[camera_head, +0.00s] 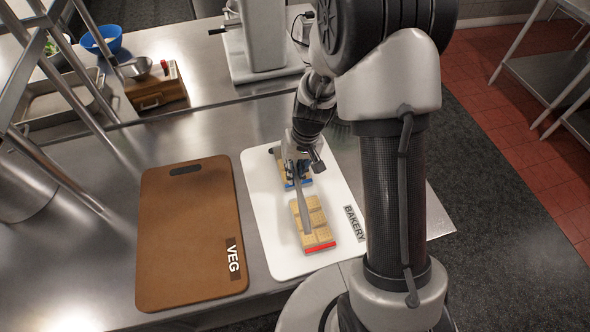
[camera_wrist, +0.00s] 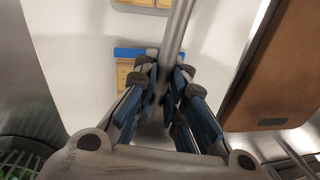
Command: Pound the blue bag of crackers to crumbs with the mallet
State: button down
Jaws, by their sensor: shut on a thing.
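The blue bag of crackers (camera_head: 297,183) lies on the upper part of the white BAKERY board (camera_head: 283,263), partly hidden under my gripper (camera_head: 292,162). Its blue band and some crackers show left of the fingers in the wrist view (camera_wrist: 127,72). My gripper is shut on the grey mallet (camera_head: 303,208), whose shaft reaches toward the front, over the red-banded bag in the head view. The shaft also runs up from between the fingers in the wrist view (camera_wrist: 180,25). I cannot make out the mallet's head clearly, nor whether it touches the blue bag.
A red-banded bag of crackers (camera_head: 316,226) lies in front of the blue one. A brown VEG board (camera_head: 190,230) is to the left, bare. A stand mixer (camera_head: 258,50), a wooden block (camera_head: 158,90) and a blue bowl (camera_head: 101,40) stand behind. Metal rack posts rise at the left.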

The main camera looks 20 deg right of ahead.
jog(key=shift+r+p, duration=2.65)
jog(key=shift+r, duration=0.55)
jog(key=shift+f, duration=0.1)
jog(key=shift+d, duration=0.1)
